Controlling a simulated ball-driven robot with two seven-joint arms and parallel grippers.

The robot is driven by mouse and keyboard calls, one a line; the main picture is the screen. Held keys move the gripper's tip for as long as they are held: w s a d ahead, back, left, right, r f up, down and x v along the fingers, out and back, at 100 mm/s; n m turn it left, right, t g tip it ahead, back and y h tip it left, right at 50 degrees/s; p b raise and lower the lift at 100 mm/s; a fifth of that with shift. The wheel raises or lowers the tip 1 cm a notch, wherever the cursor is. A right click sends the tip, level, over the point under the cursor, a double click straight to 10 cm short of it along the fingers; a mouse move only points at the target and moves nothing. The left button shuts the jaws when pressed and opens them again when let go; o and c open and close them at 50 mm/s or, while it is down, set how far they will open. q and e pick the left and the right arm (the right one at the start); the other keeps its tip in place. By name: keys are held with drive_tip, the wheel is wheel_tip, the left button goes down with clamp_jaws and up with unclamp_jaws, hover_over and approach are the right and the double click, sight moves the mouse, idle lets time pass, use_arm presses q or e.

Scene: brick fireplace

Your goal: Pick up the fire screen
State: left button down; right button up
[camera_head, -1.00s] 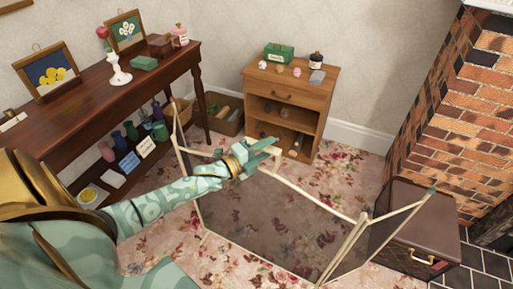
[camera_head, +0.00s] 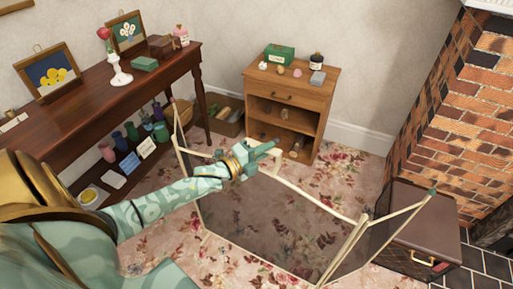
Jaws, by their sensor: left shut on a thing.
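The fire screen (camera_head: 275,225) is a folding screen with cream rails and dark see-through mesh panels. It stands upright on the floral carpet in the middle of the camera_head view, with side panels angled at its left and right. My left gripper (camera_head: 266,155), pale green, is at the screen's top rail, left of the middle. Its fingers are shut on that rail, and the hand hides a short part of it. My right gripper is not in view.
A dark wooden table (camera_head: 130,80) with pictures and ornaments stands left. A small wooden cabinet (camera_head: 291,105) stands behind the screen. A brown chest (camera_head: 420,222) sits close by the screen's right panel, beside the brick fireplace (camera_head: 460,120).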

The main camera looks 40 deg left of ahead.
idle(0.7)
use_arm(q)
drive_tip(key=shift+r, duration=0.15)
drive_tip(key=shift+r, duration=0.1)
